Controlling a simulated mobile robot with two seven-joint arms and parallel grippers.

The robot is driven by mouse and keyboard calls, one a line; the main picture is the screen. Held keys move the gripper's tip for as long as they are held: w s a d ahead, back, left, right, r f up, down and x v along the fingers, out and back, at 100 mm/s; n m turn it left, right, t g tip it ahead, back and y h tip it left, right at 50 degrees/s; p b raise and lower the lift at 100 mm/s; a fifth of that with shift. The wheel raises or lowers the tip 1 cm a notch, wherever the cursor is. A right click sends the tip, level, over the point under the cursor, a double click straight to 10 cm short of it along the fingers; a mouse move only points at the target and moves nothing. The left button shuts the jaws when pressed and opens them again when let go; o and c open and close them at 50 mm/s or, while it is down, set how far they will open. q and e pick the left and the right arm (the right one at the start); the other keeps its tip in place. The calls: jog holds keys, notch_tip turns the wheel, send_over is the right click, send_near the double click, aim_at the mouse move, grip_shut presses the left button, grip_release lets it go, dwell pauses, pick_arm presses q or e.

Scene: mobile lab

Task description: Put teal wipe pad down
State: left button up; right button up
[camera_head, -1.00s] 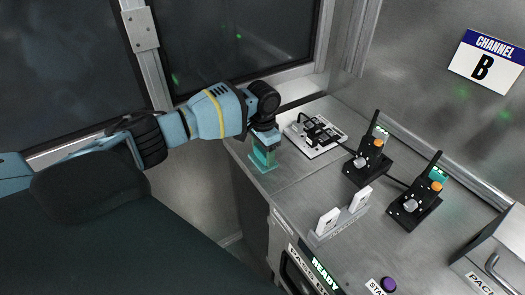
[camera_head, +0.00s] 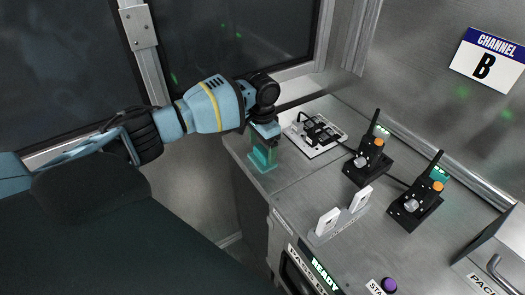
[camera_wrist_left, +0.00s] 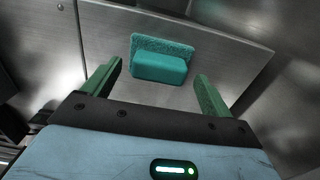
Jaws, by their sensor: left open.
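The teal wipe pad (camera_head: 262,160) rests on the left end of the grey metal counter. It has a flat textured base and a raised block on top, seen clearly in the left wrist view (camera_wrist_left: 160,66). My left gripper (camera_head: 265,142) is over the pad and points down at it. In the left wrist view its green fingers (camera_wrist_left: 158,92) are spread wide, with a gap on either side of the pad. The pad is not held. My right gripper is in neither view.
A white board with black parts (camera_head: 315,134) lies right of the pad. Two black radios in stands (camera_head: 370,160) (camera_head: 417,200) are farther right. A white upright holder (camera_head: 340,218) stands near the front edge. The counter just right of the pad is bare.

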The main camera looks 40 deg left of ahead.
aim_at(260, 150)
pick_arm(q)
jog(key=r, duration=0.5)
jog(key=shift+s+a+r, duration=0.1)
jog(key=shift+s+a, duration=0.05)
jog(key=shift+a, duration=0.15)
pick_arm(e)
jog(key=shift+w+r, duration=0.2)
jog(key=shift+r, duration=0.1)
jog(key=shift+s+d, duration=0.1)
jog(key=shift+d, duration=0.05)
pick_arm(q)
jog(key=shift+s, duration=0.1)
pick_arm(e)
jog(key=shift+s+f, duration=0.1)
